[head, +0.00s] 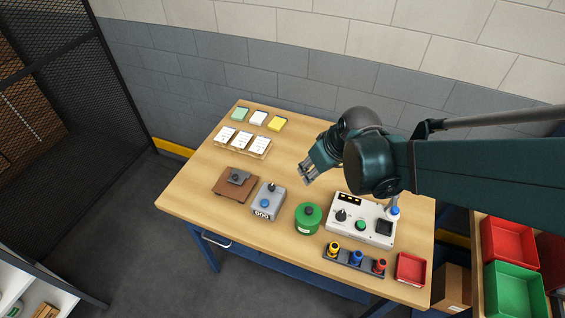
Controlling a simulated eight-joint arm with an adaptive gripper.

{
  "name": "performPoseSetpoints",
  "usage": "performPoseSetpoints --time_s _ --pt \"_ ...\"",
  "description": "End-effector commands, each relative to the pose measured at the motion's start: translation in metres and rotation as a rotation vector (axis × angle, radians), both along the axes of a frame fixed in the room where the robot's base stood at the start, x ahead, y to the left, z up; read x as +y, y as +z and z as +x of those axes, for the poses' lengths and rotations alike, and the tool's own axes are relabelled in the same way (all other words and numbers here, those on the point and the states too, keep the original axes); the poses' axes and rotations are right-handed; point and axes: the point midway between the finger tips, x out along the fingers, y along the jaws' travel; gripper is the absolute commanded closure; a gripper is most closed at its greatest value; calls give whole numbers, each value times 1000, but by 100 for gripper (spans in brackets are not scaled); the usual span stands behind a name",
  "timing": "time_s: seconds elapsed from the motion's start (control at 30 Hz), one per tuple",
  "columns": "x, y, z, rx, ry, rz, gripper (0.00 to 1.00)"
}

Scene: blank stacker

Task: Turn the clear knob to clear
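A white control panel (372,207) stands at the right front of the table, with a black knob (341,215), a green button (360,225) and a dark display (350,199). A grey counter box (268,201) left of it has a blue button (265,203) and another black knob (272,187). Labels are too small to read, so I cannot tell which knob is the clear knob or how either is set. My gripper (306,173) hangs above the table behind both boxes, touching neither. Its fingers look apart, with nothing between them.
A green round container (308,218) stands between the boxes. A rack with coloured pieces (355,260) and a red tray (411,268) lie at the front. A brown block (236,183) is left; cards (241,141) lie at the back left. The back middle tabletop (285,152) is clear.

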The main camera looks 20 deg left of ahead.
Motion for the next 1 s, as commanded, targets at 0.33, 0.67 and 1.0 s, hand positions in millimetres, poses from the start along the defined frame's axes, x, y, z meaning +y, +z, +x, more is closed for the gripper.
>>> performPoseSetpoints --time_s 0.33,0.67,1.0 --pt "74 -33 -14 21 172 -14 69" --pt "104 -51 -24 32 250 -20 69" --pt "105 -52 -25 32 253 -20 69"
